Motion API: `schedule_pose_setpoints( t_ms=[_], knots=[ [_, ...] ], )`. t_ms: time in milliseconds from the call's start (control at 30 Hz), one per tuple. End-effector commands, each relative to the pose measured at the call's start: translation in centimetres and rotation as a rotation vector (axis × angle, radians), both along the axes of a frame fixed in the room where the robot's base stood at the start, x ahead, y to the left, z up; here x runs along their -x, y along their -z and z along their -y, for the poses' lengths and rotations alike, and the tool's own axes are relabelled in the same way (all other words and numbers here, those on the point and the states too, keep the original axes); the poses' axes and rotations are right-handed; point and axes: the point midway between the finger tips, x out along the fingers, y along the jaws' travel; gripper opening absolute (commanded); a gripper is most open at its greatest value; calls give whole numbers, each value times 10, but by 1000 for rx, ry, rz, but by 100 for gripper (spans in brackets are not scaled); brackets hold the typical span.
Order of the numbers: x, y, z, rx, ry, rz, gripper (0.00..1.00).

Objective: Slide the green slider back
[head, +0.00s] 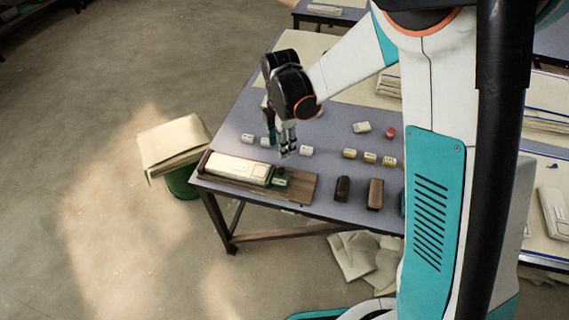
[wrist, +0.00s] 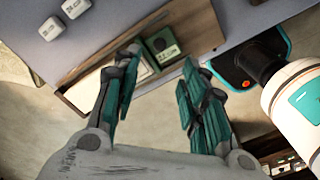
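The green slider (head: 279,179) is a small dark green block at the right end of a long cream block (head: 238,168). Both sit on a brown wooden board (head: 303,189) near the table's front edge. In the wrist view the green slider (wrist: 162,44) lies just beyond the fingertips, with part of the cream block (wrist: 142,72) beside it. My gripper (head: 285,150) hangs above and behind the board. In the wrist view my gripper (wrist: 160,65) has its teal fingers apart with nothing between them, and its left finger hides part of the cream block.
Several white blocks (head: 306,151) lie in a row behind the board. Yellow-marked blocks (head: 369,157), a red item (head: 390,132) and two brown blocks (head: 375,194) lie to the right. The grey table (head: 325,204) ends just in front of the board.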

Motion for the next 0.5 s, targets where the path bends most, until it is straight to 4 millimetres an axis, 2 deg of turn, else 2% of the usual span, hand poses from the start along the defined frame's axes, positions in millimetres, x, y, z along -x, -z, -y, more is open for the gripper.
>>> schedule_pose_setpoints(
  t_ms=[33, 200, 500],
  knots=[
    [0, 14, 0, 0, 0, 0, 39],
    [-1, 49, 0, -1, 0, 0, 39],
    [0, 98, 0, -2, 0, 0, 39]
  ],
)
